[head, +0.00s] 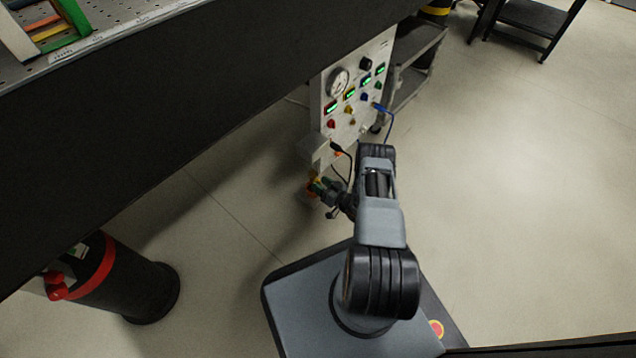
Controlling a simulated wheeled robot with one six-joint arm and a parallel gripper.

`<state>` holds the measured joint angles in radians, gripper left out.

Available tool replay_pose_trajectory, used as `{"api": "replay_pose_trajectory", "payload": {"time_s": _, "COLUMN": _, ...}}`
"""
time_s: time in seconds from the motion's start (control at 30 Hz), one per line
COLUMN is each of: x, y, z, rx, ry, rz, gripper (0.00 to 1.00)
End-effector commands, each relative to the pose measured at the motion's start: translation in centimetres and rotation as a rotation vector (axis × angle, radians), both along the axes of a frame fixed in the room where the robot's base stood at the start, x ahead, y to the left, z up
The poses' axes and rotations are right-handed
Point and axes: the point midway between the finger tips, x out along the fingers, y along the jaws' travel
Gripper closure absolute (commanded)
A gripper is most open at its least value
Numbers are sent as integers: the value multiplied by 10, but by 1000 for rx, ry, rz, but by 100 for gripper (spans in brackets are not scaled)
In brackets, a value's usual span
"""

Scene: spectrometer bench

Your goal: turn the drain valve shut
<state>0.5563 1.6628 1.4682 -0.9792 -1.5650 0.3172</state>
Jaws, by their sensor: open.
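My gripper (326,187) is low down at the near lower end of a white instrument panel (345,123), reached by my grey and black arm. A small yellow and orange-red fitting (313,187) shows right at the fingertips and is probably the drain valve. The fingers partly cover it, and I cannot tell whether they touch it or which way its handle points. The jaws are open.
The panel carries a round gauge (339,82), several lit displays, coloured knobs and cables, including a blue cable (388,116). A black bench side (150,130) fills the upper left. A black cylinder with a red band (103,265) stands lower left.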

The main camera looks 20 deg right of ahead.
Motion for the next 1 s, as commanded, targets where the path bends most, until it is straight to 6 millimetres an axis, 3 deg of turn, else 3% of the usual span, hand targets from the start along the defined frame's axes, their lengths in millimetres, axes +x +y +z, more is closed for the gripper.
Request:
{"api": "replay_pose_trajectory", "payload": {"time_s": 0.3, "x": 2, "y": 6, "z": 0, "rx": 0, "ry": 0, "rz": 9, "gripper": 47}}
{"api": "replay_pose_trajectory", "payload": {"time_s": 0.8, "x": 1, "y": 4, "z": 0, "rx": 0, "ry": 0, "rz": 7, "gripper": 95}}
{"api": "replay_pose_trajectory", "payload": {"time_s": 1.0, "x": 1, "y": 4, "z": 0, "rx": -16, "ry": -8, "rz": 7, "gripper": 96}}
